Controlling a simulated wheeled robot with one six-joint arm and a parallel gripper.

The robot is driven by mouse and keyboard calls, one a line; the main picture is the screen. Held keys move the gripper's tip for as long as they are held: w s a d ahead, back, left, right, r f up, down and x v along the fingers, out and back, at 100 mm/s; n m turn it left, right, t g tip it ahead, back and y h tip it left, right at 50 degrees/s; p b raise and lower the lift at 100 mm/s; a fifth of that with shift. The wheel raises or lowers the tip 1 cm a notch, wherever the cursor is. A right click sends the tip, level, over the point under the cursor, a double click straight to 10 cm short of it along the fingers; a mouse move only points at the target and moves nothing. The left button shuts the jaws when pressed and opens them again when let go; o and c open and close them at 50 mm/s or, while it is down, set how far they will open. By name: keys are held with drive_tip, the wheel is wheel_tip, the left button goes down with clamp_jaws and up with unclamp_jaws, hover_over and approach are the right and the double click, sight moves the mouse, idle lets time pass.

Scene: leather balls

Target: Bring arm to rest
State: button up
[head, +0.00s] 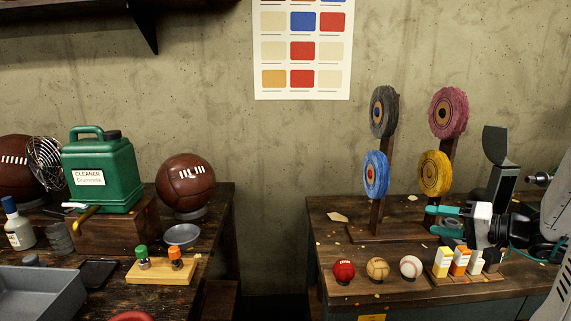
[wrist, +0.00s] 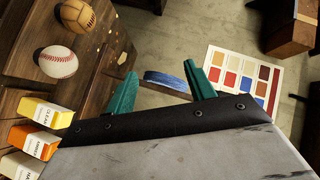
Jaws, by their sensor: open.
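My gripper (head: 431,220) is at the right in the head view, above the right-hand bench. Its two teal fingers point left and stand apart, with nothing held between them. In the wrist view the open fingers (wrist: 158,72) stand on either side of the blue buffing wheel (wrist: 167,80), which is beyond them. In the head view the blue wheel (head: 376,174) hangs on a wooden stand, left of and above my gripper. My arm comes in from the right edge.
The red ball (head: 344,271), tan ball (head: 378,268), baseball (head: 411,266) and small boxes (head: 459,261) stand along the bench front, below my gripper. A yellow wheel (head: 435,174) is close above it. A gap separates the left bench (head: 215,235) from the right bench (head: 325,215).

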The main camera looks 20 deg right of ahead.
drive_tip(key=s+a+n+g, duration=0.1)
drive_tip(key=s+a+g, duration=0.45)
drive_tip(key=a, duration=0.35)
drive_tip(key=s+a+g, duration=0.4)
drive_tip(key=a+g, duration=0.2)
drive_tip(key=a, duration=0.3)
drive_tip(key=s+a+r+n+h, duration=0.4)
drive_tip(key=s+a+n+h, duration=0.2)
drive_tip(key=s, duration=0.3)
drive_tip(key=shift+h, duration=0.9)
drive_tip(key=shift+s+a+r, duration=0.1)
drive_tip(key=shift+a+r, duration=0.05)
drive_tip(key=shift+a, duration=0.2)
